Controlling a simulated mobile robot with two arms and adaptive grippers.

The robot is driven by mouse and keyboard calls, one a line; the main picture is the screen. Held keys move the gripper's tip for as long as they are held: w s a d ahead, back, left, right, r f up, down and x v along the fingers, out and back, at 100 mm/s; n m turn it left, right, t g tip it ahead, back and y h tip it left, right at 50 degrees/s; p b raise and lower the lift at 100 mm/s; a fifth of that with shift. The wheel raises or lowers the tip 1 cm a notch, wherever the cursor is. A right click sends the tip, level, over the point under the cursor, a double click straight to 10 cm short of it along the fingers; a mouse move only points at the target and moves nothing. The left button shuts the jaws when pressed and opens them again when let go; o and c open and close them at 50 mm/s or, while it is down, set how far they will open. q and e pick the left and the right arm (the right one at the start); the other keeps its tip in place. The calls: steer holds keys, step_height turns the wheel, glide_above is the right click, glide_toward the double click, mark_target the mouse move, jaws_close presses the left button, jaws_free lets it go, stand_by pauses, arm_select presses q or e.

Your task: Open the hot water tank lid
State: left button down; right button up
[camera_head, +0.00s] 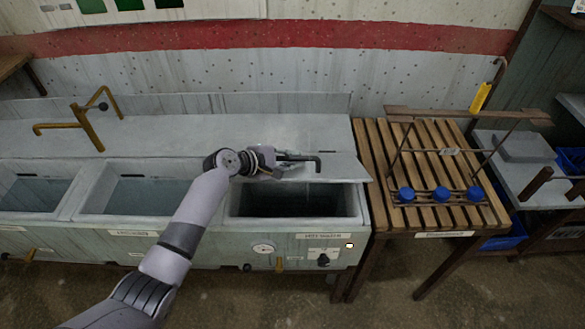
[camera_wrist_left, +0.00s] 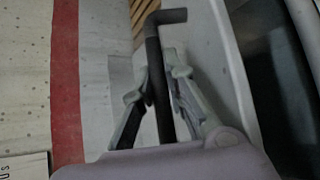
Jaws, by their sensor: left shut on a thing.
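The hot water tank (camera_head: 290,233) is the rightmost basin of the long grey sink unit, with a dial and a knob on its front. Its pale lid (camera_head: 332,167) sits over the back part, and the front part shows a dark opening. A dark bent handle (camera_head: 304,158) is on the lid. My left gripper (camera_head: 276,164) is shut on the handle near its left end. In the left wrist view, the fingers (camera_wrist_left: 161,92) lie on both sides of the dark handle bar (camera_wrist_left: 158,55). My right gripper is not in view.
Two more open basins (camera_head: 135,195) lie to the left, with a brass tap (camera_head: 85,125) behind them. A slatted wooden table (camera_head: 375,160) stands to the right, holding a metal rack (camera_head: 480,108) and blue-capped items (camera_head: 441,194). A grey wall is close behind.

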arm_select(q)
steer(key=shift+w+d+r+n+g, duration=0.1)
steer(key=shift+w+r+n+g, duration=0.2)
steer(key=shift+w+r, duration=0.65)
steer(key=shift+w+r+n+g+p, duration=0.35)
steer(key=shift+w+r+g, duration=0.35)
steer(key=shift+w+r, duration=0.4)
steer(key=shift+w+f+y, duration=0.1)
steer(key=shift+w+y, duration=0.05)
steer(key=shift+y, duration=0.15)
steer(key=c, duration=1.9)
jaws_free()
steer(key=v, duration=1.2)
